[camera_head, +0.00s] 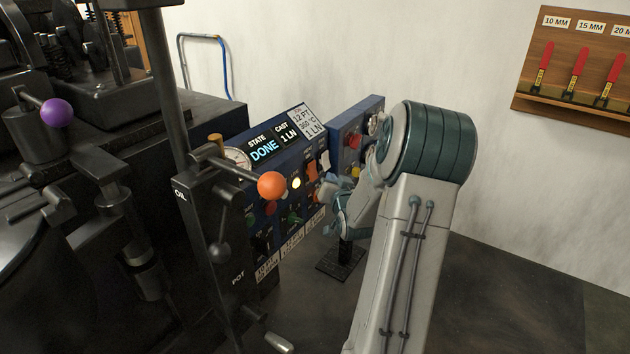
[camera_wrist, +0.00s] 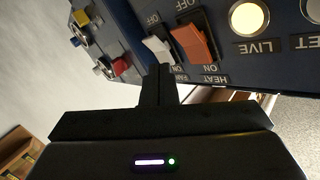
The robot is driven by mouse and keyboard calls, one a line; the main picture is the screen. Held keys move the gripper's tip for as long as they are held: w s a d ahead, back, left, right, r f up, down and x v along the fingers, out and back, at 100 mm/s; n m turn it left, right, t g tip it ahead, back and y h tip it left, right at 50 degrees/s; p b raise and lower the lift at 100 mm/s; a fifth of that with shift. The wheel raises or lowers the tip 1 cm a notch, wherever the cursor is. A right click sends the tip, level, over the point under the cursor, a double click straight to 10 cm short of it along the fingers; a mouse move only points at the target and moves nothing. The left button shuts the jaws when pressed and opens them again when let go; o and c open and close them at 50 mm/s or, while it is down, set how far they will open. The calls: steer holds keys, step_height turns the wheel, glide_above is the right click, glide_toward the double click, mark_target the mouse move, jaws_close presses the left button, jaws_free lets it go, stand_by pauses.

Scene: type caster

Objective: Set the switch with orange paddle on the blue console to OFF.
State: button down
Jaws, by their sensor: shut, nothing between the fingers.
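The blue console (camera_head: 262,168) stands in the middle of the head view, its display reading DONE. The switch with the orange paddle (camera_wrist: 194,42) is in the wrist view, right of centre, with OFF lettered at its upper end and ON and HEAT at its lower end. It shows small and partly covered in the head view (camera_head: 312,169). I cannot tell for sure which way the paddle is tipped. My gripper (camera_wrist: 160,69) is shut and empty, its fingertips just below and left of the orange paddle, close to the white paddle. Contact cannot be told.
A white FAN paddle (camera_wrist: 157,47) sits beside the orange one. A lit LIVE lamp (camera_wrist: 247,18) is on its other side. Red and yellow controls (camera_wrist: 120,66) are at the left. An orange ball lever (camera_head: 272,185) stands before the console. My arm covers its right side.

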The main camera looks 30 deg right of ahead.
steer(key=shift+w+a+f+b, duration=0.25)
steer(key=shift+w+b, duration=0.05)
steer(key=shift+w, duration=0.3)
steer(key=shift+w+a+f+b, duration=0.2)
steer(key=shift+w+b, duration=0.05)
steer(key=shift+w, duration=0.35)
steer(key=shift+w+f, duration=0.1)
stand_by(1.1)
steer(key=shift+w+a+b, duration=0.15)
steer(key=shift+w+b, duration=0.1)
steer(key=shift+b, duration=0.15)
steer(key=shift+w+a+f+b, duration=0.2)
steer(key=shift+w+b, duration=0.1)
steer(key=shift+w, duration=0.1)
stand_by(0.5)
steer(key=shift+s+d+r, duration=0.15)
steer(key=shift+s+d, duration=0.05)
steer(key=shift+s, duration=0.2)
steer(key=shift+s+d+r, duration=0.15)
steer(key=shift+s, duration=0.25)
steer(key=shift+s+d+r+p, duration=0.25)
steer(key=shift+s+d+r, duration=0.05)
steer(key=shift+s, duration=0.4)
steer(key=shift+s+d+r+p, duration=0.2)
steer(key=shift+s+d+r, duration=0.1)
steer(key=shift+s, duration=0.45)
steer(key=shift+s+d+r+p, duration=0.25)
steer(key=shift+s+d, duration=0.05)
steer(key=shift+s, duration=0.4)
